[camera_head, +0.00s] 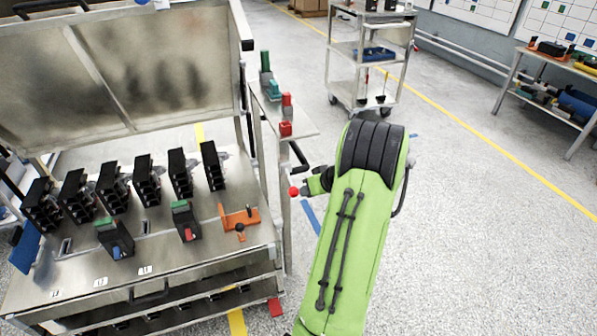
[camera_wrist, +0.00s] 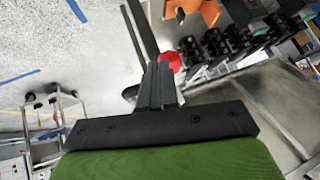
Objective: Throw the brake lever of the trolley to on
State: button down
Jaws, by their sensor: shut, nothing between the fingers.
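The trolley (camera_head: 160,247) stands at the left of the head view with breakers on its top. The brake lever's red ball knob (camera_head: 294,191) is at the trolley's right side, low by the frame post. In the wrist view the red knob (camera_wrist: 171,61) shows just beyond the fingertips. My gripper (camera_head: 306,190) is right beside the knob, to its right. In the wrist view my gripper (camera_wrist: 160,68) has its fingers together and holds nothing. I cannot tell whether the fingers touch the knob. The lever's shaft is mostly hidden.
A narrow side shelf (camera_head: 302,128) with green and red parts adjoins the trolley on its right. A black handle (camera_head: 299,156) sticks out above the knob. An orange bracket (camera_head: 240,220) lies near the trolley's right edge. A grey cart (camera_head: 343,52) stands behind.

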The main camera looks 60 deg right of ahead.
jog(key=shift+w+d+f+b, duration=0.1)
jog(key=shift+d+f+b, duration=0.1)
jog(key=shift+f+b, duration=0.55)
jog(key=shift+f, duration=0.25)
jog(key=shift+r, duration=0.15)
jog(key=shift+r+p, duration=0.7)
jog(key=shift+r, duration=0.1)
